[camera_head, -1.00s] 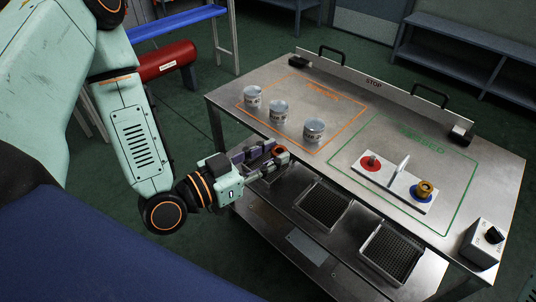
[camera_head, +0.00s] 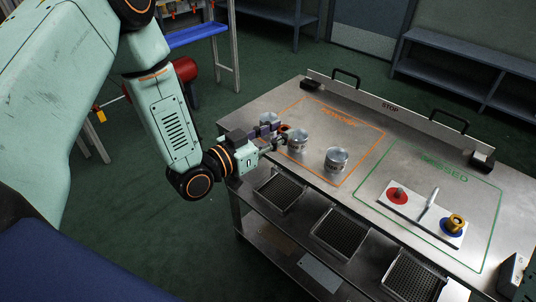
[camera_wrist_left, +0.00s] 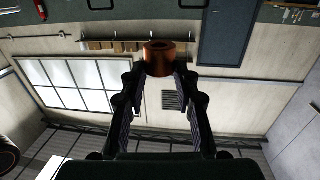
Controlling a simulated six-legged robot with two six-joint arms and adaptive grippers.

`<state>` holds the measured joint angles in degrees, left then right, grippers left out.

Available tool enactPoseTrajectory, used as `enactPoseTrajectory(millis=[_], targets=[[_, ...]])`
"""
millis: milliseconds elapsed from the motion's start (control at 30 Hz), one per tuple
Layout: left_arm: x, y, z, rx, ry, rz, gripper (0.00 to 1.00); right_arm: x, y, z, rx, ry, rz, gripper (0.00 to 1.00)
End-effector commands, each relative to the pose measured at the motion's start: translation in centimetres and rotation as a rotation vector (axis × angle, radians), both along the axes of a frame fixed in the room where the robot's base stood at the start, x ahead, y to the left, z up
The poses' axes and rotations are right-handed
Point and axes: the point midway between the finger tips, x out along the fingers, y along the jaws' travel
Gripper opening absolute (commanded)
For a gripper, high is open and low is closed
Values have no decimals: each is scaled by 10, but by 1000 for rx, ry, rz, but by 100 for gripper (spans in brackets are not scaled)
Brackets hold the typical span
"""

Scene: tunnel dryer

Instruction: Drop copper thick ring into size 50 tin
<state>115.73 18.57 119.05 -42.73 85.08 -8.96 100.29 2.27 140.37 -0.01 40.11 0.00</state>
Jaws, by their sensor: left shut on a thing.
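The copper thick ring (camera_wrist_left: 166,58) is held between the fingertips of my left gripper (camera_wrist_left: 164,72), which is shut on it. In the head view the left gripper (camera_head: 277,138) is at the near-left edge of the table, beside the tins, and the ring (camera_head: 285,128) shows small at its tips. Three grey metal tins stand in the orange-outlined area: a back-left tin (camera_head: 270,118) partly hidden behind the gripper, a middle tin (camera_head: 298,141) close to the ring, and a right tin (camera_head: 336,160). Their size labels are too small to read. My right gripper is not in view.
A STOP rail (camera_head: 390,107) lines the back. Black mesh trays (camera_head: 341,231) sit below the front edge.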

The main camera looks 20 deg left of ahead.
Motion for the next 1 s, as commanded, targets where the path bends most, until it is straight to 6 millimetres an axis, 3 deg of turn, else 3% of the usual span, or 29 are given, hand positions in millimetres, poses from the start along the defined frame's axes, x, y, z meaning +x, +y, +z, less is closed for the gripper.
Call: enactPoseTrajectory(millis=[33,200,333,633,1000], targets=[[17,0,8,5,-8,10,0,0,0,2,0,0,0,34],[65,3,27,2,-5,69,0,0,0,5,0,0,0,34],[87,4,39,1,-2,102,0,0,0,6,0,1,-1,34],[98,6,37,-1,3,120,0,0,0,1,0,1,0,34],[98,9,-1,0,3,120,0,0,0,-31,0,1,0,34]])
